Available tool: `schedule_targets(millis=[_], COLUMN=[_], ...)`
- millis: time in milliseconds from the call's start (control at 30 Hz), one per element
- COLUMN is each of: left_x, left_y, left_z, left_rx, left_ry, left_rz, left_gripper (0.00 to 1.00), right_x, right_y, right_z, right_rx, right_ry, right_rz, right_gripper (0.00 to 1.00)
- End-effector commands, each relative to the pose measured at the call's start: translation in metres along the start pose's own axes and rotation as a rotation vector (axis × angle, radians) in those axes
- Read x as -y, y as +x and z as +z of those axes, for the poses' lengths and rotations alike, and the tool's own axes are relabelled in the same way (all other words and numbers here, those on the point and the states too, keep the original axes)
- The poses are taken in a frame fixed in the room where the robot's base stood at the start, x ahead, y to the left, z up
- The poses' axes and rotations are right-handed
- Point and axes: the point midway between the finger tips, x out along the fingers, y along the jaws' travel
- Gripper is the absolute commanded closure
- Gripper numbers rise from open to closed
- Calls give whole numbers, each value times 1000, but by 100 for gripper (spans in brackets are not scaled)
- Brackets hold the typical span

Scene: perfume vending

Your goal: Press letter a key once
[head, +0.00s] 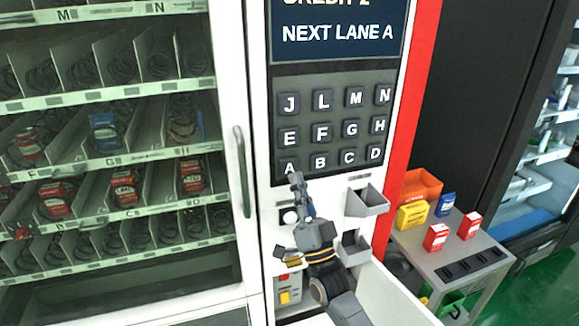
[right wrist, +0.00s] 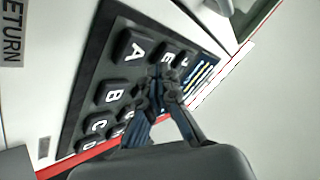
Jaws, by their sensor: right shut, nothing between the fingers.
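The letter A key (head: 289,167) is a dark square key with a white letter, at the bottom left of the keypad (head: 330,77) on the vending machine. In the right wrist view the A key (right wrist: 133,47) shows clear, to the upper left of the fingertips. My right gripper (head: 297,182) is shut and empty, its tips just below the A key in the head view. In the right wrist view the closed fingertips (right wrist: 162,85) cover part of the keys beside A and B. I cannot tell whether they touch the panel. My left gripper is not in view.
A screen (head: 335,33) above the keypad ends in "LANE A". Small trays (head: 367,200) jut out below the keys. A door handle (head: 241,170) stands left of the keypad. A grey side table (head: 458,262) holds an orange bin (head: 421,186) and several small boxes.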

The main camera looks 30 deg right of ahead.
Motion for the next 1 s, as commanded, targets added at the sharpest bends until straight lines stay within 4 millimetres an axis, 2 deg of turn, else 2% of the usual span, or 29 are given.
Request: schedule_targets(millis=[333,1000], left_x=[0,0], left_y=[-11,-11], left_z=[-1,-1], left_rx=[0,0], left_ry=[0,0], left_rz=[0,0], left_gripper=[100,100], right_x=[17,18], right_y=[-22,-24], right_z=[-17,-18], right_rx=[0,-1], right_ry=[1,0], right_rz=[1,0], right_gripper=[100,100])
